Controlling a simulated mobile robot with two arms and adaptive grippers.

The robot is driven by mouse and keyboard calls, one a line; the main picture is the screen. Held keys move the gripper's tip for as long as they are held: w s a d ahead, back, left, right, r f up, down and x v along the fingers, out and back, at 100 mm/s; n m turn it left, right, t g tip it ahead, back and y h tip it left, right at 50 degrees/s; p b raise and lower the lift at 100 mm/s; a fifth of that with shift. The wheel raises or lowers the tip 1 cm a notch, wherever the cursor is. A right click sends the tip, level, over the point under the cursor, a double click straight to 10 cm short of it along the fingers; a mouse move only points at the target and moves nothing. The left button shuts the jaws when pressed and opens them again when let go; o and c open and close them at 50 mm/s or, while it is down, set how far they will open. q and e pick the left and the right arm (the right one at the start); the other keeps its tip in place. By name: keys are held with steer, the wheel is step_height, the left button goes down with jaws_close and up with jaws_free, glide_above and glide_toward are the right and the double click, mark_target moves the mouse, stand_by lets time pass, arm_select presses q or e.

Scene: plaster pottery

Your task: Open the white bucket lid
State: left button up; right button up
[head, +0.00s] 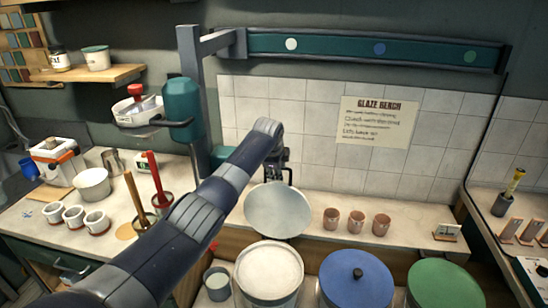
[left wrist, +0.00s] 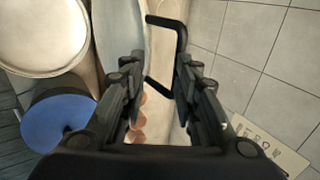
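The white bucket (head: 268,278) stands at the front edge of the bench with its pale contents uncovered; its round top also shows in the left wrist view (left wrist: 42,35). Its pale lid (head: 278,210) stands steeply raised behind the bucket, its lower edge close to the back rim. In the left wrist view the lid (left wrist: 118,35) is seen nearly edge-on, with a black U-shaped handle (left wrist: 183,42) on its far face. My left gripper (left wrist: 163,95) is behind the lid at the handle, fingers apart; contact with the handle is unclear. My right gripper is out of view.
Right of the bucket are a blue-lidded bucket (head: 356,280) and a green-lidded one (head: 443,287). Several terracotta cups (head: 356,221) stand on the bench behind. A tiled wall with a sign (head: 378,122) rises close behind my gripper. A small grey pot (head: 217,284) is on the left.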

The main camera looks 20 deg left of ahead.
arm_select(q)
steer(key=v, duration=0.9)
steer(key=shift+r, duration=0.2)
